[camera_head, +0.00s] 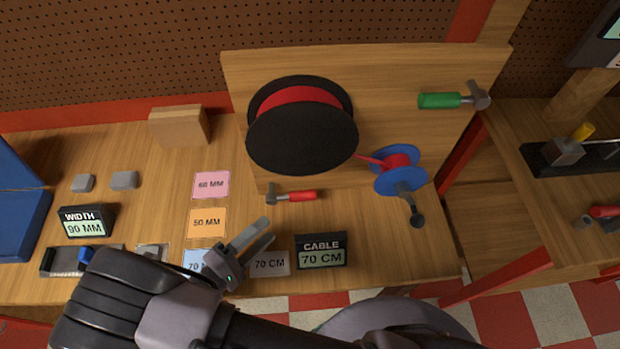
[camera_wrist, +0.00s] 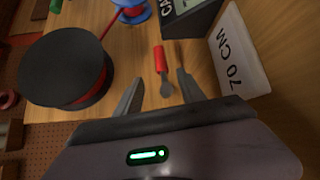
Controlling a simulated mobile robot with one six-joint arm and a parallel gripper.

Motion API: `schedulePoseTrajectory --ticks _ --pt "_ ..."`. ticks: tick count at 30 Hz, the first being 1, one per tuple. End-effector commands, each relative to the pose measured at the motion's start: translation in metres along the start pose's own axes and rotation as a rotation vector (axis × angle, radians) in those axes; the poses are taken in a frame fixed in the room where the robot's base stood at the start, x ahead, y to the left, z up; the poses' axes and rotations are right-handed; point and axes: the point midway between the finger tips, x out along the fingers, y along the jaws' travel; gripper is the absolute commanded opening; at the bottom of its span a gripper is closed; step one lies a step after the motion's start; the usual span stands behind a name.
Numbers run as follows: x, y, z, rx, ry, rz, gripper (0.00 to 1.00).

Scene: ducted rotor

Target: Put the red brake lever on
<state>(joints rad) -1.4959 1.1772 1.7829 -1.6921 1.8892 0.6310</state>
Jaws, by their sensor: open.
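The red brake lever (camera_head: 300,195), a red handle with a grey end at its left, lies on the wooden bench below the big black-rimmed spool (camera_head: 290,142). It also shows in the wrist view (camera_wrist: 160,58), its grey end toward me, between the lines of my fingers. My gripper (camera_head: 267,231) is open and empty, in front of the lever and apart from it. A green-handled lever (camera_head: 440,100) is mounted on the upright wooden board (camera_head: 400,75) at the upper right. A small blue spool (camera_head: 412,178) with a grey crank stands right of the big spool, red cable between them.
The black CABLE 70 CM display (camera_head: 320,258) and a white 70 CM card (camera_head: 269,263) sit near my gripper. Pink (camera_head: 211,185) and orange (camera_head: 207,222) cards lie to the left. A wooden block (camera_head: 178,126) is at the back. The bench's right edge is close to the display.

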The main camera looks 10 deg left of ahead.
Motion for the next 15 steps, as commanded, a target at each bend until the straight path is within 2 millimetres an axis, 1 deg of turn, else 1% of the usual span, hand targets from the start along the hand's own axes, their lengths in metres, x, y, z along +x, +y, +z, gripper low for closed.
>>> schedulePoseTrajectory --ticks 1,3,9,12,15 --pt "0.015 -0.002 0.0 -0.002 -0.006 -0.001 0.47" --pt "0.036 -0.003 0.001 -0.003 -0.007 -0.002 0.47" --pt "0.092 -0.003 0.002 -0.003 -0.007 -0.003 0.47" --pt "0.114 -0.003 0.002 -0.003 -0.007 -0.003 0.47" --pt "0.13 -0.002 0.001 -0.003 -0.005 -0.003 0.47"
